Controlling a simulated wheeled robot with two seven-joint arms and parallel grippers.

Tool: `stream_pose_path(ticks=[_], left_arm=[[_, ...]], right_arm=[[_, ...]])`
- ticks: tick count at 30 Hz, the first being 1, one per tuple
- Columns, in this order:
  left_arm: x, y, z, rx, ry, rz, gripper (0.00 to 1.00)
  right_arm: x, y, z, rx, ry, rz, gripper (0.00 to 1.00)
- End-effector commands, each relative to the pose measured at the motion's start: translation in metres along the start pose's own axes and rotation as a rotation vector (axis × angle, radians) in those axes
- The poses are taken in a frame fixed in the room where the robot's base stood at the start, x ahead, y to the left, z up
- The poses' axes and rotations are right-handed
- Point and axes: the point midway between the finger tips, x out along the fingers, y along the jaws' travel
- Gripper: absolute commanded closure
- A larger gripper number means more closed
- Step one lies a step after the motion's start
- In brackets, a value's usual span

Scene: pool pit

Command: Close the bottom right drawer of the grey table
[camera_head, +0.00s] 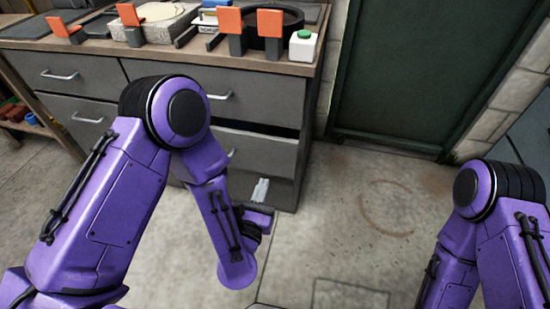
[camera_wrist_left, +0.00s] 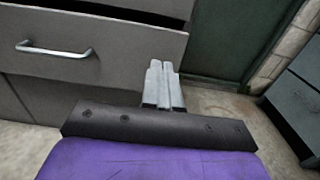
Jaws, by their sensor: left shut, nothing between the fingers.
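The grey table (camera_head: 90,46) stands across the back of the head view, with drawers in two columns. Its bottom right drawer (camera_head: 262,153) sticks out a little, with a dark gap above its front. In the left wrist view the drawer front (camera_wrist_left: 115,50) fills the upper left, its bar handle to the left of my fingers. My left gripper (camera_head: 261,190) is shut and empty, low in front of the right part of the drawer front; its fingers (camera_wrist_left: 163,83) point at the table. I cannot tell whether they touch it. My right gripper is out of view.
Orange-handled tools, a round black pan (camera_head: 268,22) and a white bottle (camera_head: 303,45) stand on the table top. A dark green door (camera_head: 415,70) is to the right. The concrete floor (camera_head: 345,215) between my arms is clear.

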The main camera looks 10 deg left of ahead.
Motion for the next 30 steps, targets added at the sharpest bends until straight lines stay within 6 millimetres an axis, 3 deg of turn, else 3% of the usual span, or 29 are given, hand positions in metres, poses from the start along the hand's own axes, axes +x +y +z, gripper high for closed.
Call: stream_pose_path(ticks=[18, 24, 30], left_arm=[[0.12, 0.001, -0.001, 0.005, 0.001, 0.003, 1.0], [0.134, 0.001, 0.0, 0.005, 0.002, 0.002, 1.0], [0.135, 0.001, 0.001, 0.006, 0.003, 0.002, 1.0]], right_arm=[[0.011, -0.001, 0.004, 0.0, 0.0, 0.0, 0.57], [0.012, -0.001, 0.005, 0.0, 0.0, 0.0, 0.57], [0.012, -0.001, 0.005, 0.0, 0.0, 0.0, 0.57]])
